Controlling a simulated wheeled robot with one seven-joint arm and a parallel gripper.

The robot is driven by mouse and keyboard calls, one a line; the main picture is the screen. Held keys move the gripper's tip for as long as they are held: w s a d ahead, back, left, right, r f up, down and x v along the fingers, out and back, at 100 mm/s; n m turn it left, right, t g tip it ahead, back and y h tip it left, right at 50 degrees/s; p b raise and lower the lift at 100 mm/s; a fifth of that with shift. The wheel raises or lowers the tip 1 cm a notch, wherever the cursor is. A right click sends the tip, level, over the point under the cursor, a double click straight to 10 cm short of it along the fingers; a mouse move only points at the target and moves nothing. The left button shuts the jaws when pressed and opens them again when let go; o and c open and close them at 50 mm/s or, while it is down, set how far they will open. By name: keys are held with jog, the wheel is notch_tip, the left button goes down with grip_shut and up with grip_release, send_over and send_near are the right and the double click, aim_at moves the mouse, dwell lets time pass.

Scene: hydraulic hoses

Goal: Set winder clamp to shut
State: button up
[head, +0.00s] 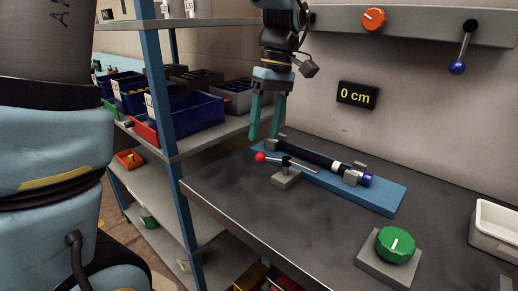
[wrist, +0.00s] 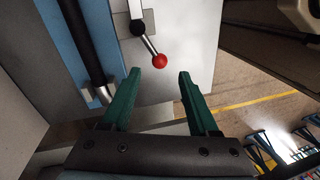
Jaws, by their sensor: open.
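A lever with a red ball end (head: 260,157) sits on a small grey block (head: 286,182) at the near side of a blue board (head: 386,197). I take it to be the winder clamp's handle; its red ball points left. A black hose (head: 315,158) lies along the board between grey holders, with a blue end at right. My gripper (head: 263,138) points down, open and empty, above the board's left end, close to the red ball. In the wrist view the red ball (wrist: 160,61) appears just beyond and between my gripper's fingertips (wrist: 160,73); contact cannot be told.
A green knob (head: 396,245) on a grey base stands at front right, beside a white tray (head: 495,222). A "0 cm" display (head: 357,95), an orange knob (head: 374,19) and a blue-ended lever (head: 457,67) are on the wall. Shelves with blue bins (head: 185,115) stand left.

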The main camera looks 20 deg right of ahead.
aim_at(285, 170)
jog(key=shift+s+a+f, duration=0.1)
jog(key=shift+a+f, duration=0.15)
jog(key=shift+f, duration=1.05)
jog(key=shift+s+a+f, duration=0.1)
jog(key=shift+a+f, duration=0.1)
jog(key=shift+f, duration=1.05)
grip_shut()
